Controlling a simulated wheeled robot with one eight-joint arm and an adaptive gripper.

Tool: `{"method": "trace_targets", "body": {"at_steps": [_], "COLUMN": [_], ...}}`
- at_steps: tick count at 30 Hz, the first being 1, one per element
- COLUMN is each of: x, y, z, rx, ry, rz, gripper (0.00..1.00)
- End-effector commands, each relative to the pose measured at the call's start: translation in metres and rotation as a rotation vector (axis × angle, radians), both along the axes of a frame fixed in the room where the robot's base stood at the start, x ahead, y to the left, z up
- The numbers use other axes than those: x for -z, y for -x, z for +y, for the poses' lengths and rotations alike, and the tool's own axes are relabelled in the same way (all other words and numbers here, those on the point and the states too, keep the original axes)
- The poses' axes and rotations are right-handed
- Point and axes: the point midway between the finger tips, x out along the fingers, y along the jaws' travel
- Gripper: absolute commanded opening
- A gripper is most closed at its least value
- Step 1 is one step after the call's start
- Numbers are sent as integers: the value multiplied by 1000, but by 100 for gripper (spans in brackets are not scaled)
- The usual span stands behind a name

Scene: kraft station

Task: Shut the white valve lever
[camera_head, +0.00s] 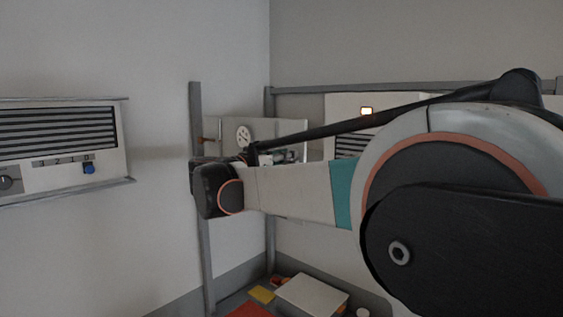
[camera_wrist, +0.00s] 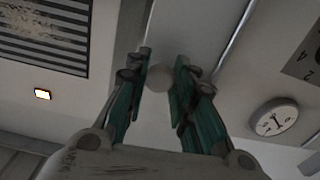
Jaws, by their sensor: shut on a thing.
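In the wrist view my gripper (camera_wrist: 166,68) has its two green-and-dark fingers drawn in on a small pale, rounded piece, which I take to be the end of the white valve lever (camera_wrist: 158,80). The fingers hide most of the lever, so its angle is not clear. In the head view my arm crosses in front of the back wall panels and hides the lever. My gripper cannot be made out clearly there.
A round white dial (camera_wrist: 272,119) is at the right of the wrist view, with a dark grille (camera_wrist: 45,35) and a lit lamp (camera_wrist: 42,94) at left. In the head view, a vented panel (camera_head: 60,150) with a blue knob (camera_head: 89,168) hangs at left. A pale box (camera_head: 311,295) lies low.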

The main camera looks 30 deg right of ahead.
Motion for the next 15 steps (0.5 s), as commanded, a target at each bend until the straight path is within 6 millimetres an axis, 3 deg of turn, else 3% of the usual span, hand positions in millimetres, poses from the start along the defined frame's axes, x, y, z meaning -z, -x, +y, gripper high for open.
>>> {"method": "trace_targets", "body": {"at_steps": [7, 15], "x": [-12, -14], "y": [1, 1], "z": [0, 0], "rx": [-1, -1], "ry": [53, 60], "rz": [144, 162], "gripper": [0, 0]}}
